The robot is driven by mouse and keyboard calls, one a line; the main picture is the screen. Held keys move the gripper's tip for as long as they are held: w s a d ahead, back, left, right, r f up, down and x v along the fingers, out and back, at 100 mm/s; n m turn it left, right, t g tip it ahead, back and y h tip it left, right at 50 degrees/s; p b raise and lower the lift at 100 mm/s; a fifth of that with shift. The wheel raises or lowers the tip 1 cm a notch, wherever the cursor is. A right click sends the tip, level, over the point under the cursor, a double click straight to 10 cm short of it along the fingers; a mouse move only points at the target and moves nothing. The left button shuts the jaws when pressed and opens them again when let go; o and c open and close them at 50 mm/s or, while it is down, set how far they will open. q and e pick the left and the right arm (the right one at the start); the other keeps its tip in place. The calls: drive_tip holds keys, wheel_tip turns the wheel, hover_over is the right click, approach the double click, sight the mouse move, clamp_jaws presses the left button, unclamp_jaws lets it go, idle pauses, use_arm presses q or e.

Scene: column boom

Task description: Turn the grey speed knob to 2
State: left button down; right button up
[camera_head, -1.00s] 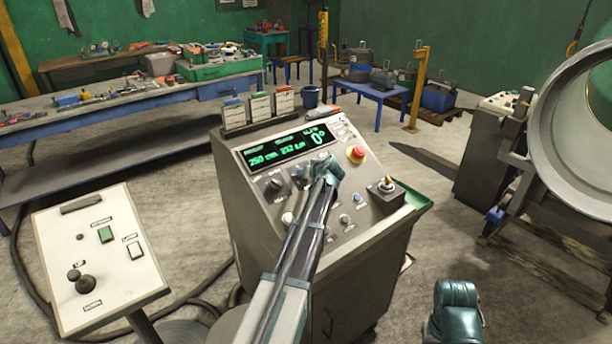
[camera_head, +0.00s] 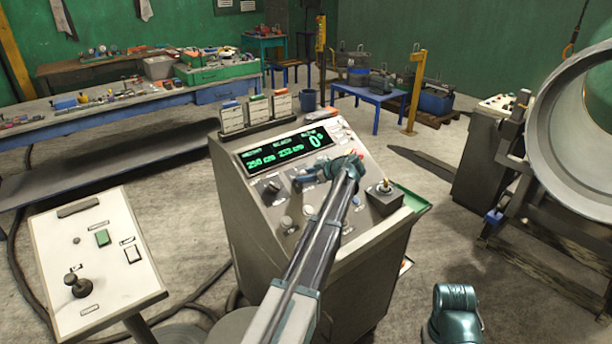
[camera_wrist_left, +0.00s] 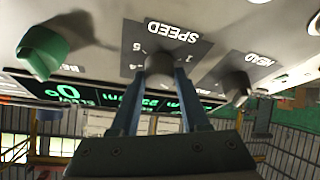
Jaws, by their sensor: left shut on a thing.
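The grey speed knob (camera_wrist_left: 160,66) shows under the upside-down SPEED label in the left wrist view. My left gripper (camera_wrist_left: 158,76) is shut on it, one finger on each side. Some scale numbers show around the knob, but its pointer is hidden. In the head view my left gripper (camera_head: 304,179) reaches the console's sloped panel from the right, below the lit display, and the speed knob is mostly hidden by it. My right gripper is not in view.
A grey HEAD knob (camera_wrist_left: 236,86) and a green knob (camera_wrist_left: 42,52) flank the speed knob closely. The lit display (camera_head: 288,151) is just above. A joystick (camera_head: 385,187) stands at the panel's right. A white control box (camera_head: 92,260) stands at lower left.

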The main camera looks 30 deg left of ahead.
use_arm(q)
drive_tip(key=shift+f+n+g, duration=0.1)
drive_tip(key=shift+n+g, duration=0.2)
drive_tip(key=shift+n, duration=0.2)
drive_tip(key=shift+c, duration=1.9)
unclamp_jaws()
drive_tip(key=p+v, duration=0.7)
drive_tip(key=v, duration=0.7)
drive_tip(key=shift+s+f, duration=0.1)
